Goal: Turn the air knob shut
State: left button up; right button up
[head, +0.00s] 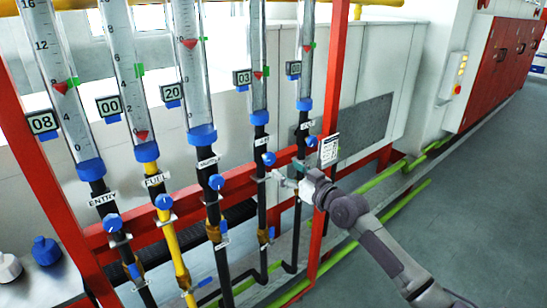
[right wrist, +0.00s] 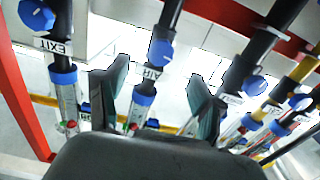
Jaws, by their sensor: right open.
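The air knob (head: 268,158) is a blue knob on the black pipe below the AIR label (head: 262,140), fourth from the left in the head view. In the right wrist view the air knob (right wrist: 160,50) shows upside down, beyond and roughly between my fingertips. My right gripper (head: 278,177) is open, a little below the air knob in the head view. Its two dark fingers (right wrist: 159,85) stand apart with nothing between them; contact with the knob does not show. The air tube (head: 258,50) has a display reading 03. My left gripper is out of view.
The exit knob (head: 311,141) is close on the right, by a red upright post (head: 337,80). The muffle knob (head: 217,182), fuel knob (head: 164,202) and entry knob (head: 113,223) are to the left. A red crossbar runs behind the pipes. Open floor (head: 460,190) is at right.

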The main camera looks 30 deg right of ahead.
aim_at(272, 160)
jog(key=w, duration=0.7)
jog(key=shift+a+p, duration=0.25)
jog(key=shift+p, duration=0.1)
jog(key=c, duration=1.1)
jog(key=shift+c, duration=0.2)
